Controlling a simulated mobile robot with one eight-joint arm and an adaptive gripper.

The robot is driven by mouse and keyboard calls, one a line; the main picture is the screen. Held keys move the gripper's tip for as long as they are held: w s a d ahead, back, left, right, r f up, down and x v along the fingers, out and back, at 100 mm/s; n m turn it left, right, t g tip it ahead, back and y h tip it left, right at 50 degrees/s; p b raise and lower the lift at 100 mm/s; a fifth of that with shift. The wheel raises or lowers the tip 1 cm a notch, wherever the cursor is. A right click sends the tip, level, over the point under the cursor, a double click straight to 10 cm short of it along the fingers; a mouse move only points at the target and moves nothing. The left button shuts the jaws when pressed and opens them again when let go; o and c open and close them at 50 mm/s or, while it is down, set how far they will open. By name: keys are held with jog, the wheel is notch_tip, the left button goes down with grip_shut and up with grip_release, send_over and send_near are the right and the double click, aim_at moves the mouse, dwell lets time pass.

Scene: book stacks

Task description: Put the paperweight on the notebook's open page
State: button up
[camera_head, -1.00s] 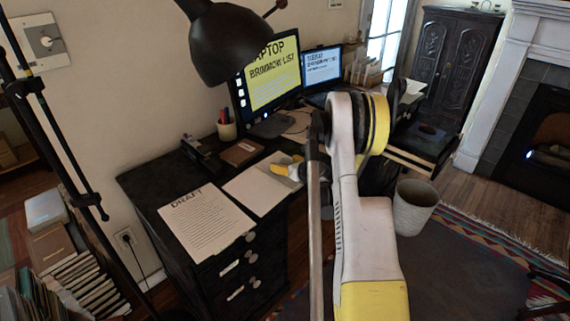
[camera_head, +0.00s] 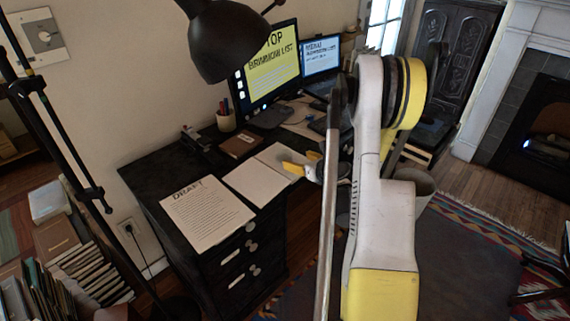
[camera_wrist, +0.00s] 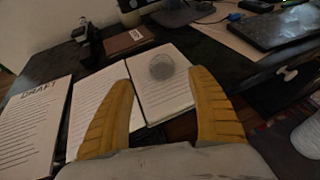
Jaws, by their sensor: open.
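The notebook (camera_head: 256,183) lies open on the dark desk, its two pages showing in the wrist view (camera_wrist: 104,98). A round, grey, glassy paperweight (camera_wrist: 161,66) rests on the upper part of its right page. My gripper (camera_wrist: 160,80) is open, with yellow fingers spread apart. In the wrist view the paperweight appears beyond the fingertips, within the gap between them, with no visible contact. In the head view my gripper (camera_head: 297,164) is at the notebook's right side.
A printed draft sheet (camera_head: 206,212) lies left of the notebook. A brown box or book (camera_head: 239,146) and a pen cup (camera_head: 226,119) stand behind it. A black lamp head (camera_head: 228,42) hangs above. A keyboard (camera_wrist: 286,27) lies at the right in the wrist view.

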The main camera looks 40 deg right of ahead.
jog(key=a+r+n+g+y, duration=0.2)
jog(key=a+r+n, duration=0.5)
jog(key=a+n, duration=0.3)
jog(key=a+r+n+g+y, duration=0.1)
jog(key=a+r+n, duration=0.55)
jog(key=a, duration=0.65)
jog(key=s+a+r+n+g, duration=0.1)
jog(key=s+a+n, duration=0.7)
jog(key=s+n, duration=0.2)
jog(key=s+a+r+n+g, duration=0.2)
jog(key=s+a+n, duration=0.5)
jog(key=s+n, duration=0.3)
jog(key=shift+s+a+n, duration=0.35)
jog(key=shift+n, duration=0.5)
